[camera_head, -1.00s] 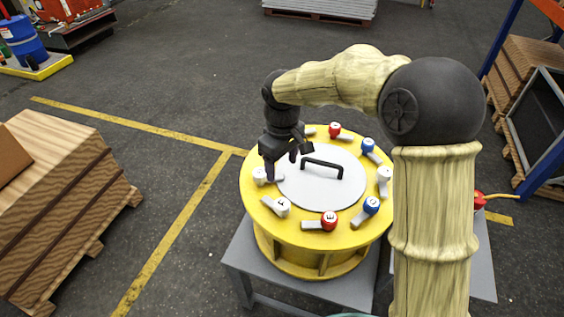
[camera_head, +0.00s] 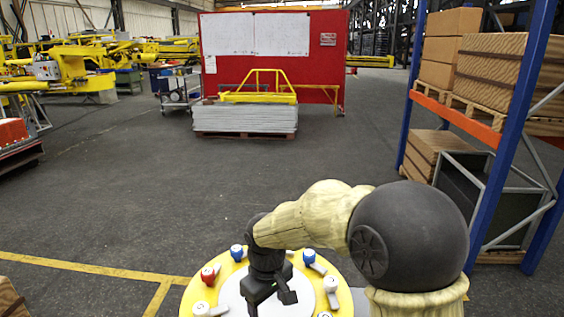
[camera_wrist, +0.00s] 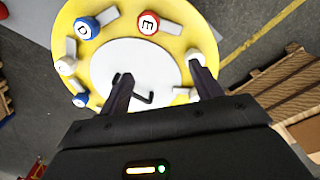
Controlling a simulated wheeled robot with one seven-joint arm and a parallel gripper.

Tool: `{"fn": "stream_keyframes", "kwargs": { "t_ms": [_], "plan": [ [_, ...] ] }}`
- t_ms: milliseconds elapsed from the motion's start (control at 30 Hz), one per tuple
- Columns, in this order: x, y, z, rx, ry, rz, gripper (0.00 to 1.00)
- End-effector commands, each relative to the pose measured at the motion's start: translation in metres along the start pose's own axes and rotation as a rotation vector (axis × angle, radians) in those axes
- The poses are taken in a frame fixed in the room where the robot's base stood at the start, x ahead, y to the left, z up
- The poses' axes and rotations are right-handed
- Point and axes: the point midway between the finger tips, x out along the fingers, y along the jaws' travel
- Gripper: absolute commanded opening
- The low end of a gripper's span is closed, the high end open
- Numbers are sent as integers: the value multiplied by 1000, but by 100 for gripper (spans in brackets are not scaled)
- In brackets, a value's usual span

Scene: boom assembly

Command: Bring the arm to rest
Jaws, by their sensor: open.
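My gripper (camera_head: 272,299) is above the round yellow fixture (camera_head: 341,298) with its pale grey centre plate (camera_head: 233,287). In the wrist view my gripper (camera_wrist: 160,80) has its two fingers apart with nothing held between them. The fixture's yellow ring (camera_wrist: 180,28) lies beyond the fingers there, with a black handle (camera_wrist: 140,97) on the plate. Around the ring sit red, blue and white knobs, among them a red knob (camera_wrist: 148,22) and a blue knob (camera_wrist: 87,28). The lower part of the fixture is cut off in the head view.
A blue and orange rack (camera_head: 516,110) with boxes stands at the right. A red board (camera_head: 325,60) and a stack of grey sheets (camera_head: 245,118) are at the back. Wooden crates (camera_wrist: 290,85) show in the wrist view. The floor (camera_head: 150,200) between is clear.

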Motion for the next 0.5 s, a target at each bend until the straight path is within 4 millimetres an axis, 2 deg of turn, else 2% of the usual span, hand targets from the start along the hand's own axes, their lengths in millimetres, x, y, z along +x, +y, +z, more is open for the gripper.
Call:
{"fn": "stream_keyframes", "kwargs": {
  "t_ms": [33, 200, 400, 500],
  "plan": [
    [1, 13, 24, 79, 9, 11, 64],
    [7, 42, 95, 339, 57, 38, 64],
    [13, 55, 178, 645, 121, 66, 64],
    [16, 54, 204, 746, 144, 74, 64]
  ]
}}
